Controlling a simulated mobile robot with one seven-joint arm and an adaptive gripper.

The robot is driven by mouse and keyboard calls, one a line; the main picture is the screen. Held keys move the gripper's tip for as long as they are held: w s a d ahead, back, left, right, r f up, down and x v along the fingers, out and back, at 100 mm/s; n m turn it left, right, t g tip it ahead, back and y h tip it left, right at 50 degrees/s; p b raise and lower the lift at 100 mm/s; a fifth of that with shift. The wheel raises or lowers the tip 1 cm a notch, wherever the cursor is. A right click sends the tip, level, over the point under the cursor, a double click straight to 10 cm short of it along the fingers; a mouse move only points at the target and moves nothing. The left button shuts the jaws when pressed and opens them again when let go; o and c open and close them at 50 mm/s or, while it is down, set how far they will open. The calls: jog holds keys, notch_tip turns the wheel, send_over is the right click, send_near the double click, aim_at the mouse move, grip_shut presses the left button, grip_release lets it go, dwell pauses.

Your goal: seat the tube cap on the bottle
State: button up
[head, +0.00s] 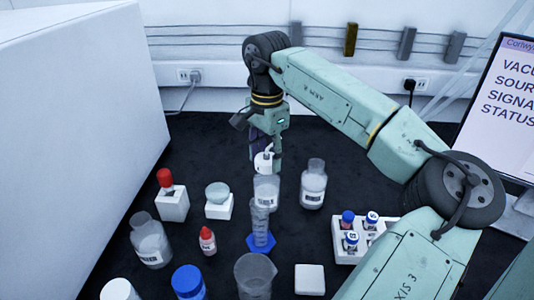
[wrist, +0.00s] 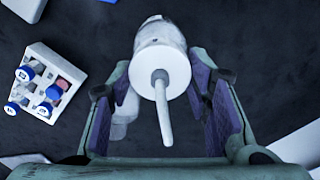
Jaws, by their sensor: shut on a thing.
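The tube cap (head: 263,163) is white with a thin tube. It sits between the fingertips of my gripper (head: 265,155), which is shut on it. In the wrist view the tube cap (wrist: 160,66) shows as a round white face between the dark pads of my gripper (wrist: 160,85), its tube pointing toward the camera. A translucent labelled bottle (head: 266,190) stands directly below the cap in the head view. Whether the cap touches its mouth I cannot tell.
A graduated cylinder with a blue foot (head: 260,242) stands in front. A clear bottle (head: 313,185) is close on the right. A white vial rack (head: 345,252) is at right, also in the wrist view (wrist: 45,85). A red-capped dropper bottle (head: 207,240) stands left.

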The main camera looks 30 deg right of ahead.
jog(key=shift+f, duration=0.45)
jog(key=shift+f, duration=0.1)
jog(key=shift+f+b, duration=0.3)
jog(key=shift+b, duration=0.15)
jog(key=o, duration=1.3)
jog(key=shift+c, duration=0.2)
jog(key=shift+o, duration=0.3)
jog(key=o, duration=0.3)
jog(key=shift+o, duration=0.2)
jog(key=shift+r, duration=0.1)
